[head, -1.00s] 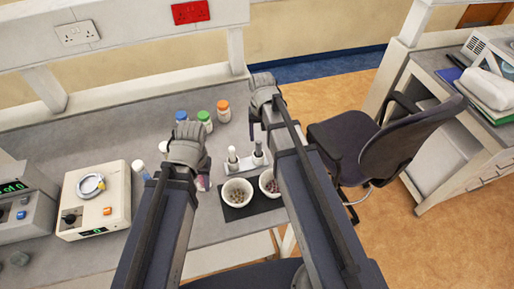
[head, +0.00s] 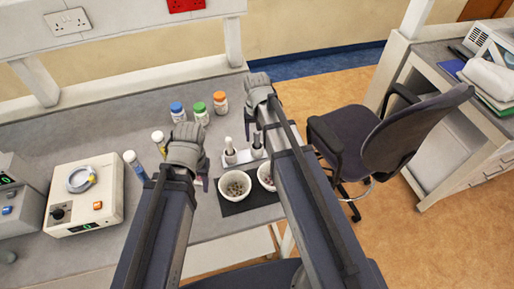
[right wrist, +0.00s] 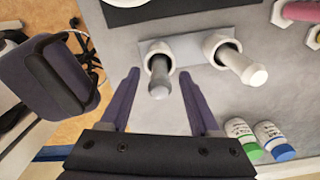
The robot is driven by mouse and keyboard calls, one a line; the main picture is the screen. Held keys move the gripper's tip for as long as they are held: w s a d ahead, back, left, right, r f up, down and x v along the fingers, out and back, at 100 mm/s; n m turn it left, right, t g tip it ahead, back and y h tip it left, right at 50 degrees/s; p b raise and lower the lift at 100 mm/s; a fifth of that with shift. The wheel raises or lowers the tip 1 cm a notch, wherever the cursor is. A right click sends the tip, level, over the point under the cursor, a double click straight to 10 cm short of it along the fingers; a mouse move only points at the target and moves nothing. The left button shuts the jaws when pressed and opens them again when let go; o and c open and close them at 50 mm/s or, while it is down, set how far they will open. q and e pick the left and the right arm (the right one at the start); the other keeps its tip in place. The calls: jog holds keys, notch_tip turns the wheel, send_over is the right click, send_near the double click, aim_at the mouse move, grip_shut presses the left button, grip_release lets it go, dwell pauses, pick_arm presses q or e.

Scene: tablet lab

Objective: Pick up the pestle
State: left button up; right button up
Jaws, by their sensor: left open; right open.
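Two pestles stand upright in a white holder on the grey bench. The left one (head: 229,146) and the right one (head: 257,141) show in the head view, just beyond two white mortars. In the right wrist view, one pestle with a grey end (right wrist: 159,78) appears between the open fingers of my right gripper (right wrist: 160,76). The other pestle (right wrist: 244,68) is to the right, outside the fingers. In the head view my right gripper (head: 250,122) is open, near the right pestle, its fingers partly hidden. My left gripper (head: 197,180) is open and empty, left of the mortars.
Mortars with tablets (head: 234,185) (head: 266,177) stand on a dark mat (head: 236,208). Bottles with blue (head: 177,112), green (head: 200,114) and orange (head: 220,103) caps stand behind. A beige device (head: 83,205) is left; an office chair (head: 385,135) is right.

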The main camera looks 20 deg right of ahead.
notch_tip(320, 180, down, 2)
jog(key=shift+f+b, duration=0.2)
jog(key=shift+b, duration=0.5)
jog(key=shift+r, duration=0.1)
grip_shut()
